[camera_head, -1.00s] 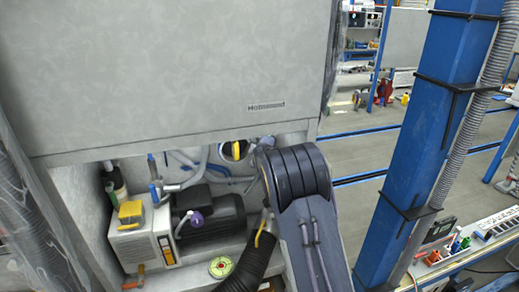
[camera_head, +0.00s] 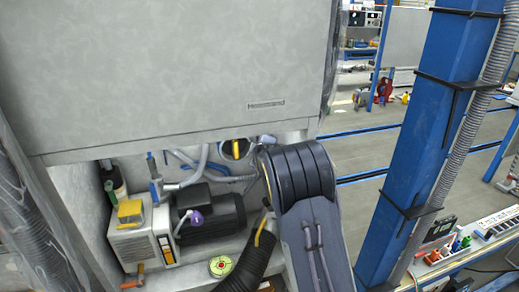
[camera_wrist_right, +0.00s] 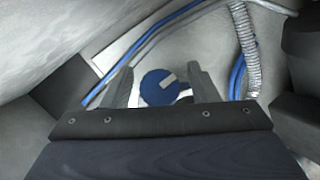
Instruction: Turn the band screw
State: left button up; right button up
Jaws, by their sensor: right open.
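A round blue knob (camera_wrist_right: 158,88) with a pale mark on its face shows in the right wrist view; it may be the band screw, but I cannot tell for sure. My right gripper (camera_wrist_right: 161,73) is open, with one grey finger on each side of the knob. I cannot tell whether either finger touches it. In the head view my right arm reaches into the open lower part of a grey cabinet (camera_head: 180,70) and hides its own gripper and the knob. My left gripper is in neither view.
In the cabinet are a black motor (camera_head: 212,215), a cream box (camera_head: 130,245), a yellow-handled valve (camera_head: 236,149) and a thick black hose (camera_head: 245,265) beside my arm. Blue cables (camera_wrist_right: 185,18) and a ribbed conduit (camera_wrist_right: 245,45) run behind the knob. A blue post (camera_head: 425,130) stands at right.

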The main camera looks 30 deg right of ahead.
jog(key=b+v, duration=0.1)
jog(key=v, duration=0.5)
jog(key=shift+s, duration=0.25)
jog(key=shift+a+r, duration=0.1)
jog(key=shift+a, duration=0.05)
jog(key=s+a+f+m+g+y, duration=0.2)
jog(key=s+a, duration=0.4)
jog(key=s, duration=0.7)
jog(key=s+a+f+m+g+y, duration=0.1)
jog(key=s+a+m+y, duration=0.3)
jog(key=s, duration=1)
jog(key=s+a+f+m+g+y, duration=0.2)
jog(key=s+a+m+g+y, duration=0.1)
jog(key=s+a, duration=0.6)
jog(key=s+m, duration=0.1)
jog(key=s, duration=0.3)
jog(key=shift+s+a+f+g, duration=0.3)
jog(key=shift+a+f+g, duration=0.05)
jog(key=shift+g, duration=0.05)
